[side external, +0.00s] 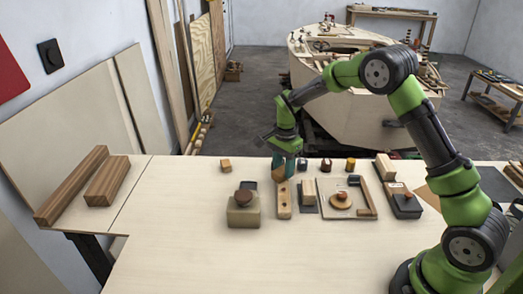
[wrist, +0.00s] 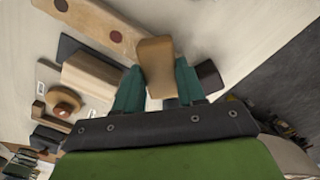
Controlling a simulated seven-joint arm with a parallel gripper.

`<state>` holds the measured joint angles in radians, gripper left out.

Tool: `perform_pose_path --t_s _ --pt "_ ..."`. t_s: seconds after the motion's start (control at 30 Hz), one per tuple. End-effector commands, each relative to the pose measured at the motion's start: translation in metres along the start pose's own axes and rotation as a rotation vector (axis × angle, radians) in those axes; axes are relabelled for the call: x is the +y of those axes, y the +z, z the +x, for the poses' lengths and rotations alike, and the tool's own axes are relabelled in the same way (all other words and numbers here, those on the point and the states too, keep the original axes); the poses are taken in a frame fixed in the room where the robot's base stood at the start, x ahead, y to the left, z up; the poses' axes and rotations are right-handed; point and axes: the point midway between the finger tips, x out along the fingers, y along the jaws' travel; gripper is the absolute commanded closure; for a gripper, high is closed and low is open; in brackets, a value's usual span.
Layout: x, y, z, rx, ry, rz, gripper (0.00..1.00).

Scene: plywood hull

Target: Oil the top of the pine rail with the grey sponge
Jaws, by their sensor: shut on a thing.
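My gripper (side external: 284,173) is shut on a tan-brown block (wrist: 157,62), held between its teal fingers. The block narrows in the middle; it looks brown rather than grey. In the side external view it is mostly hidden by the fingers. A pale wooden strip (side external: 284,204) with dark round spots, perhaps the pine rail, lies just in front of the gripper. It also shows at the upper left of the wrist view (wrist: 88,18). I cannot tell whether the held block touches the strip. I cannot clearly pick out a grey sponge.
Left of the strip stands a tan block (side external: 243,214) with a brown knob. To the right are a pale block (side external: 308,192) on a grey pad, a board with a round knobbed piece (side external: 341,201), and a dark tray (side external: 405,207). Small pieces line the back. The front table is clear.

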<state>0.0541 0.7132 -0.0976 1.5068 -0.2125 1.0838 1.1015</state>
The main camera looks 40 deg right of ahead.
Motion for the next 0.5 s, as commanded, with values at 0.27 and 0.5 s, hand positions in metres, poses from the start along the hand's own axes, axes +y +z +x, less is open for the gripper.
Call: perform_pose_path --t_s 0.27,0.5 --pt "-0.018 -0.019 0.0 0.0 0.0 0.001 0.85" --pt "-0.002 -0.002 0.0 0.001 0.0 -0.002 0.85"
